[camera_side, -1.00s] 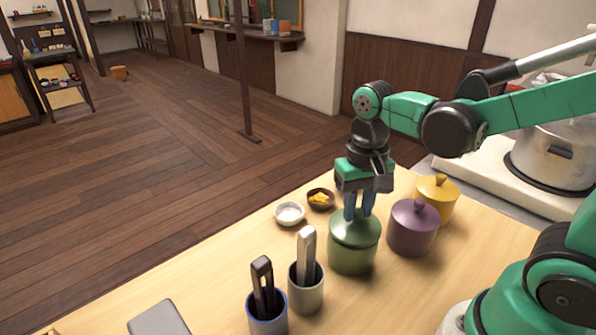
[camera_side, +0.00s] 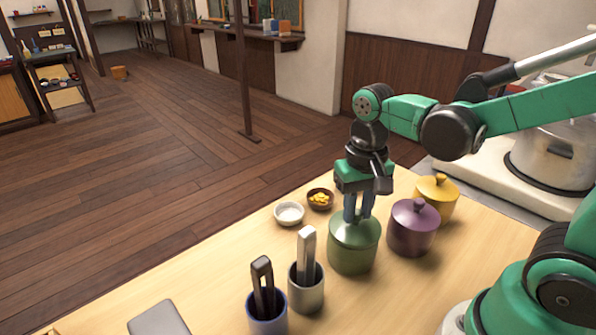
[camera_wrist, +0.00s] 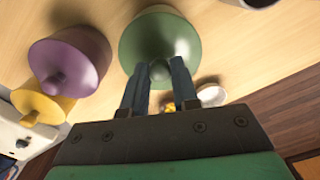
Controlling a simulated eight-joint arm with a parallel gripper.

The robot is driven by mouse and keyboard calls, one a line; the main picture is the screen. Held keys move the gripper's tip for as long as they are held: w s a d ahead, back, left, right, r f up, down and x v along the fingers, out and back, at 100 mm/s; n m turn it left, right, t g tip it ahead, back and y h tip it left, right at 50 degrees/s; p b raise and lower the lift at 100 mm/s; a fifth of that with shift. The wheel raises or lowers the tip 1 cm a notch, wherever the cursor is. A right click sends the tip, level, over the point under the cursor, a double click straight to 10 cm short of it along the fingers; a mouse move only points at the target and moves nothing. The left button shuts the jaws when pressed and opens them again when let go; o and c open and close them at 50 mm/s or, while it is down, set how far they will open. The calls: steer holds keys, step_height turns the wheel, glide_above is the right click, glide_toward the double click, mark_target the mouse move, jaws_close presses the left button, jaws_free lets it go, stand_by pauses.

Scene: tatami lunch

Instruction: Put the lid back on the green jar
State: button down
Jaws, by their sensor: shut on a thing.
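The green jar (camera_side: 352,258) stands upright on the light wooden counter, in the row of lidded jars. Its green lid (camera_side: 340,232) lies on the jar's top, with no clear gap showing between them. My gripper (camera_side: 358,218) points straight down over the lid, its two fingers closed on the lid's knob. In the wrist view the round green lid (camera_wrist: 184,32) sits at top centre, and the knob (camera_wrist: 160,72) shows between the fingertips. The lid hides the jar's mouth.
The purple jar (camera_side: 412,232) stands close to the right, with the yellow jar (camera_side: 437,202) behind it. The grey utensil cup (camera_side: 306,292) and the blue-rimmed cup (camera_side: 267,318) stand in front left. A white bowl (camera_side: 289,214) and a brown bowl (camera_side: 320,200) sit behind left.

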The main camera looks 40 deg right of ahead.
stand_by(0.4)
steer(key=shift+c, duration=0.5)
jaws_free()
steer(key=shift+r, duration=0.1)
steer(key=shift+r, duration=3.4)
jaws_close()
